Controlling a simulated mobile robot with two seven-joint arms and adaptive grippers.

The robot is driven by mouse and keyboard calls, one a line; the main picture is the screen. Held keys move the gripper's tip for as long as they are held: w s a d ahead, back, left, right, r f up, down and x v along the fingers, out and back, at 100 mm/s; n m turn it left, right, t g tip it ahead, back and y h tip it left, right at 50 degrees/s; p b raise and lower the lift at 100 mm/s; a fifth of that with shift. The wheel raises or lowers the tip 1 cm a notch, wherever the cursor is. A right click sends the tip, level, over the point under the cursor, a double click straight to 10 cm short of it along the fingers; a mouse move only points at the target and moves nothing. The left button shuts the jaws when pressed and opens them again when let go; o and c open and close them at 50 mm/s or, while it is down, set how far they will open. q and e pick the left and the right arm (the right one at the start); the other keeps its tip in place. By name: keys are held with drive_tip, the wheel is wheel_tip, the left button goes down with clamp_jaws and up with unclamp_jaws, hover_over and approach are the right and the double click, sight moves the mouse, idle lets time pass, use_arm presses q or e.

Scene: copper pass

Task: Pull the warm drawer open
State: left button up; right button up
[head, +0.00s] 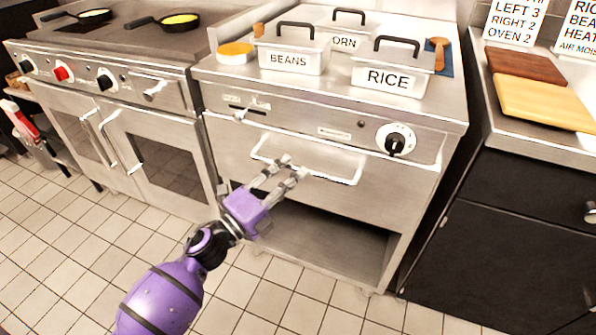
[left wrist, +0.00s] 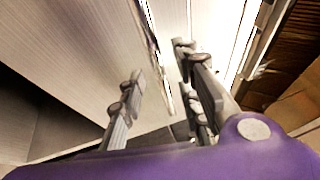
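The warm drawer (head: 400,180) is the steel front under the control strip of the middle unit. It looks shut, flush with the unit. Its wide bar handle (head: 335,178) runs across the front. My left gripper (head: 292,167) is at the handle, in front of its left-middle part. In the left wrist view the two fingers (left wrist: 160,60) stand apart, with a thin bright edge between them, close to the pale steel front (left wrist: 85,50). Whether the fingers touch the handle I cannot tell. My right gripper is in neither view.
Lidded pans marked beans (head: 289,61) and rice (head: 388,80) stand on top of the unit. A control knob (head: 395,140) sits right of the handle. Below is an open shelf (head: 320,240). An oven range (head: 150,130) is left, a dark cabinet (head: 500,240) right. The tiled floor in front is clear.

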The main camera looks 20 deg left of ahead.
use_arm(q)
drive_tip(key=shift+x, duration=1.5)
drive_tip(key=shift+c, duration=0.5)
clamp_jaws()
